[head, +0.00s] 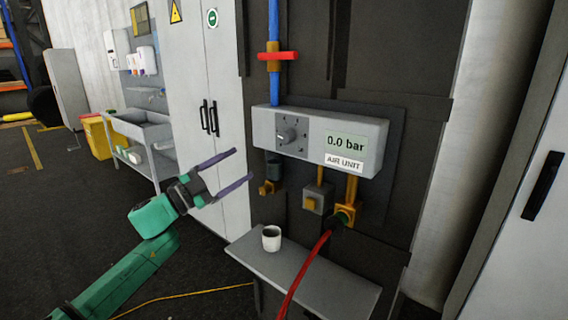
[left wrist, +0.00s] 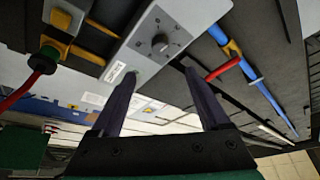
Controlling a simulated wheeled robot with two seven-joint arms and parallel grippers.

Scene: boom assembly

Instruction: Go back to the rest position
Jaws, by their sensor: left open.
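My left gripper (head: 238,172) is open and empty, in mid-air to the left of the air unit (head: 262,128). Its two fingers also show in the left wrist view (left wrist: 158,82), spread apart with nothing between them. The air unit is a light grey box with a dial (head: 287,134) and a display reading 0.0 bar. It also shows in the left wrist view (left wrist: 180,20), beyond the fingers and apart from them. My right gripper is in neither view.
A blue pipe with a red valve handle (head: 278,56) runs above the unit. A red hose (head: 308,268) hangs from a brass fitting. A white cup (head: 271,238) stands on a grey shelf (head: 340,284) below. Grey cabinets (head: 190,70) and a sink (head: 140,128) stand at left.

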